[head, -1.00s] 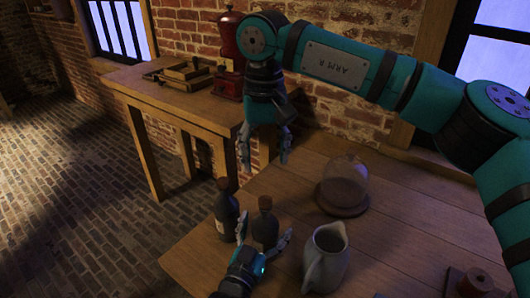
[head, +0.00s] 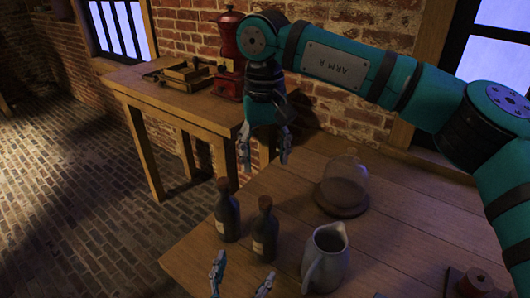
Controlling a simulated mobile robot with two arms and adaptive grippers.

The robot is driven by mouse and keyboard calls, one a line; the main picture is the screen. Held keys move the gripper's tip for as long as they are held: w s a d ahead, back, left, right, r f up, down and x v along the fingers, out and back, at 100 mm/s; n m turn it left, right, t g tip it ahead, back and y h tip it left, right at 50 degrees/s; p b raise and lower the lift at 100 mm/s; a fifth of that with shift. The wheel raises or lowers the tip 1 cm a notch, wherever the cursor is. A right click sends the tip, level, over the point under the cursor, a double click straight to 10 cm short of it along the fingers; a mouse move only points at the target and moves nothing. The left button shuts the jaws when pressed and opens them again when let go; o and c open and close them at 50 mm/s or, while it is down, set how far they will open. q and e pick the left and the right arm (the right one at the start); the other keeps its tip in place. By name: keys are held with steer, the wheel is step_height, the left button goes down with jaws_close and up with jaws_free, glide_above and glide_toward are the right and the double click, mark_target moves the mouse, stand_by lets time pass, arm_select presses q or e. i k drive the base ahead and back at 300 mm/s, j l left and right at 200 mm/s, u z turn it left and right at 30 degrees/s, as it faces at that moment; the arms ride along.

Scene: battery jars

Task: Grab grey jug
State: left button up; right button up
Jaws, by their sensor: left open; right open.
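The grey jug (head: 328,262) stands upright on the near wooden table, with its handle on its left side. My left gripper (head: 241,282) is at the bottom edge of the head view. Only its two fingers show; they are spread apart and empty, to the left of the jug and in front of the bottles. The right finger is near the jug's handle, but I cannot tell whether they touch. My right gripper (head: 264,150) hangs above the far edge of this table, pointing down, open and empty, well away from the jug.
Two dark corked bottles, one (head: 227,212) and another (head: 265,231), stand left of the jug. A glass dome on a wooden base (head: 343,184) is behind it. A wooden spool (head: 472,280) is at lower right. A red grinder (head: 228,60) stands on the far table. Table right of the dome is clear.

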mark_target(326, 261)
steer(key=k+j, duration=0.25)
steer(key=k, duration=0.2)
steer(key=k+j, duration=0.3)
steer(key=k, duration=0.2)
steer(key=k+j, duration=0.25)
steer(key=k, duration=0.2)
